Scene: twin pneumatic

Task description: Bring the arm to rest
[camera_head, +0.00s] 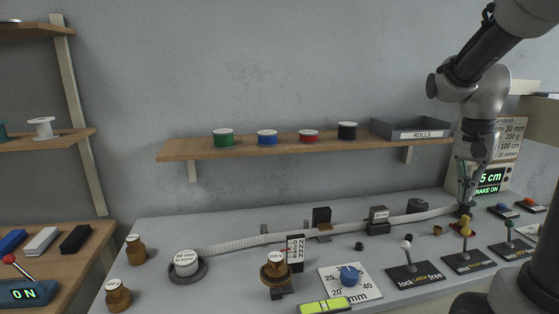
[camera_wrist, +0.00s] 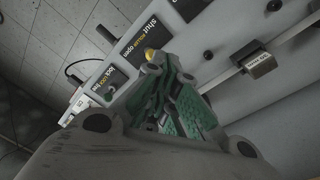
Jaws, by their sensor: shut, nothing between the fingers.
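My arm (camera_head: 478,95) comes in from the upper right of the head view and hangs down over the right part of the grey bench. My gripper (camera_head: 465,205) points down at the end of the white tape, just behind the yellow-knobbed lever (camera_head: 466,228). In the wrist view my gripper (camera_wrist: 165,75) shows green-grey fingers close together, shut with nothing between them. The yellow knob (camera_wrist: 150,54) shows just past the fingertips there. I cannot tell whether the fingers touch it.
A shelf (camera_head: 250,150) with several spools and a ROLLS tray (camera_head: 410,128) runs along the wall. The air above the shelf is clear.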

